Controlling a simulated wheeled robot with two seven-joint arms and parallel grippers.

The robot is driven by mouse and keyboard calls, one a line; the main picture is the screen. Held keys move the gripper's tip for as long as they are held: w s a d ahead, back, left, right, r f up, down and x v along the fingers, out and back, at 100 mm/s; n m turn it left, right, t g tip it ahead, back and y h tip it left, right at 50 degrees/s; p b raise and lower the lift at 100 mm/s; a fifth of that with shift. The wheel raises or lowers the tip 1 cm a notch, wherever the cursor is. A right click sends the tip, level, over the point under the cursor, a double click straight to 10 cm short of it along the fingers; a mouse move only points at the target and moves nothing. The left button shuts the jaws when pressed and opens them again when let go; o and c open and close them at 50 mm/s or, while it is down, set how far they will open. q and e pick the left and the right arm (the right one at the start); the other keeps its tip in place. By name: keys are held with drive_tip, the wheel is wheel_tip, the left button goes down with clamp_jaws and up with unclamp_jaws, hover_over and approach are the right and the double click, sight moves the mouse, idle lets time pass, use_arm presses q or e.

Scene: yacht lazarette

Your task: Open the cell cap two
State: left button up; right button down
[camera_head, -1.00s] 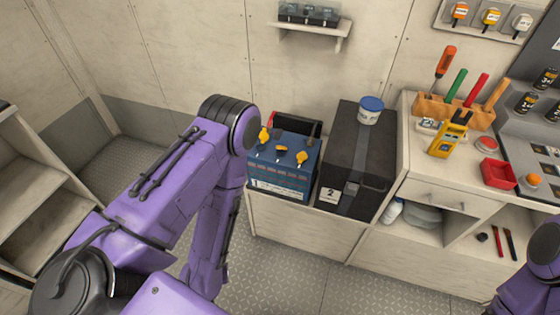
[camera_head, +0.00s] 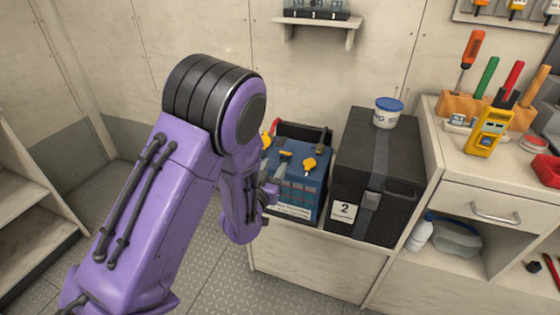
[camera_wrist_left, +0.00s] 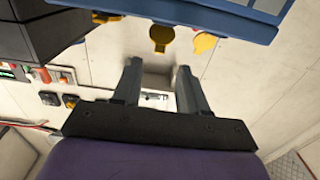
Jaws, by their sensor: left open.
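The blue battery (camera_head: 300,185) stands on a low bench beside a black box, and its lid carries yellow cell caps. The front cap (camera_head: 309,164) and the middle cap (camera_head: 285,154) show in the head view; another cap (camera_head: 267,141) is partly behind my arm. Which cap is number two cannot be told. My left gripper (camera_head: 269,190) is at the battery's left front side, partly hidden by my arm. In the left wrist view its fingers (camera_wrist_left: 159,66) are open and empty, apart from a yellow cap (camera_wrist_left: 161,36) above them. My right gripper is out of view.
The black box (camera_head: 371,150), tagged 2, stands close right of the battery with a blue-lidded tub (camera_head: 388,114) on it. A wall shelf (camera_head: 318,25) hangs behind. A yellow meter (camera_head: 489,130) and tools stand on the right counter. Floor in front is clear.

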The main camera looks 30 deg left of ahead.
sight(280, 157)
use_arm(q)
drive_tip(key=x, duration=0.5)
drive_tip(key=shift+w+a, duration=0.15)
drive_tip(key=shift+w, duration=0.2)
